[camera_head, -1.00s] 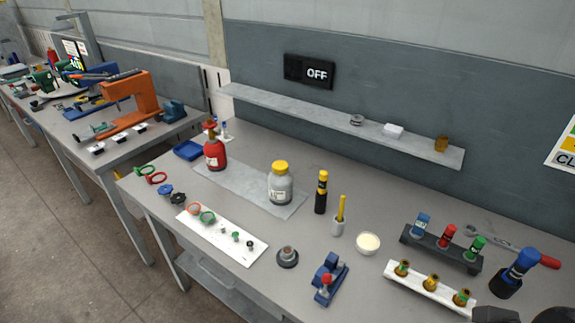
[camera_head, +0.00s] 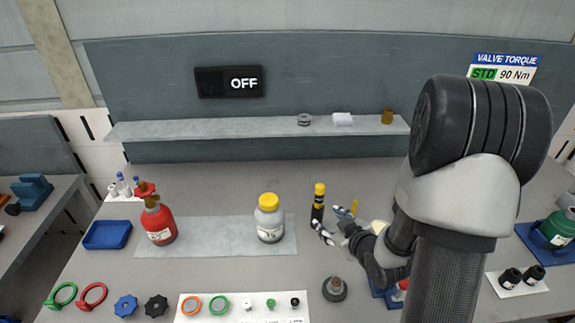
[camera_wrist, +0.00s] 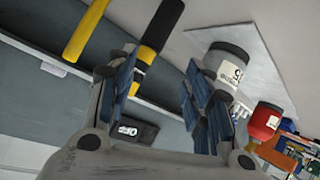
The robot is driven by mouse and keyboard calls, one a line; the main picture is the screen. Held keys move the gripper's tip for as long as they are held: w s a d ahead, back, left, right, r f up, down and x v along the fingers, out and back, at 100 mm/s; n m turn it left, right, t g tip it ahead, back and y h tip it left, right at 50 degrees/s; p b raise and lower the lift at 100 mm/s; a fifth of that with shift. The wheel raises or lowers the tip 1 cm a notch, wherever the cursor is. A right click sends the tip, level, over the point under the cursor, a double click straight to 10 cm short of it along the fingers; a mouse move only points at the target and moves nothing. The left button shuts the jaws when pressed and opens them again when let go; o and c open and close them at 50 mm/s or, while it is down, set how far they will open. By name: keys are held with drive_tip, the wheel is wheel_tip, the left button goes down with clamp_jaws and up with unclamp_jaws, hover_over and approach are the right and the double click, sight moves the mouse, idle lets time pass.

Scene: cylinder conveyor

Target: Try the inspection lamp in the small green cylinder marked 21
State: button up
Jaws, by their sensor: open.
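The inspection lamp (camera_head: 319,203), a black stick with a yellow top and yellow band, stands upright on the bench. My gripper (camera_head: 328,220) is open and beside it, its fingertips close to the lamp's lower part. In the wrist view the lamp (camera_wrist: 163,22) shows beyond the open gripper (camera_wrist: 160,72), partly behind the left finger. Nothing is between the fingers that I can tell. A green cylinder (camera_head: 560,226) stands in a blue tray at the right edge; its mark is too small to read.
A yellow stick (camera_head: 354,206) stands just right of the lamp, near my fingers. A grey bottle with a yellow cap (camera_head: 269,220) and a red bottle (camera_head: 158,222) stand to the left. A wall sign (camera_head: 243,83) reads OFF. A narrow shelf (camera_head: 220,130) runs behind.

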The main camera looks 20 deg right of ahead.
wheel_tip(320, 180, down, 3)
drive_tip(key=s+m+t+y, duration=0.1)
drive_tip(key=s+t, duration=0.1)
drive_tip(key=m+t+h, duration=0.1)
drive_tip(key=m+t, duration=0.2)
drive_tip(key=t, duration=0.1)
approach(321, 204)
drive_tip(key=w+b, duration=0.1)
drive_tip(key=w, duration=1)
drive_tip(key=shift+w+a, duration=0.1)
drive_tip(key=shift+w, duration=0.2)
drive_tip(key=shift+c, duration=0.4)
clamp_jaws()
